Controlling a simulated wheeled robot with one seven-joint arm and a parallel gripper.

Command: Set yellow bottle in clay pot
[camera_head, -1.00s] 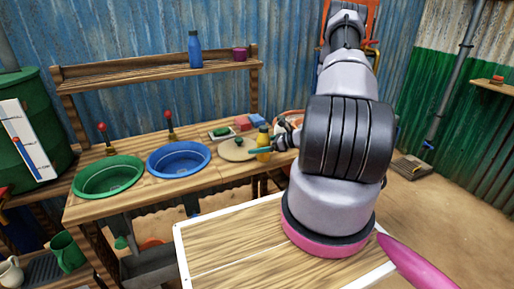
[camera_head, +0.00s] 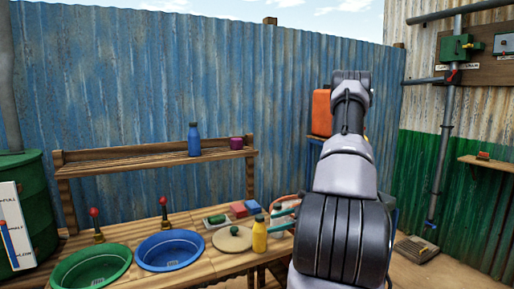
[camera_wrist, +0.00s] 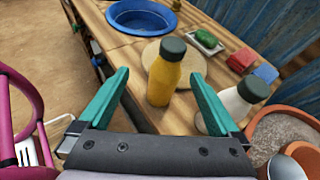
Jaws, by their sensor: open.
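The yellow bottle (camera_head: 260,234) with a dark green cap stands upright on the wooden bench, by a round tan board. In the wrist view the yellow bottle (camera_wrist: 165,80) appears between the tips of my gripper (camera_wrist: 159,75), whose teal fingers are open and empty. Whether the tips flank it or stop short is unclear. The clay pot (camera_wrist: 289,112), orange-rimmed with grainy fill, is at the wrist view's right edge, cut off. An orange-brown rounded piece overlaps it.
A white bottle (camera_wrist: 240,100) with a dark cap stands close right of the yellow one. Blue basin (camera_head: 171,250) and green basin (camera_head: 91,270) sit left. A shelf (camera_head: 150,160) rises behind.

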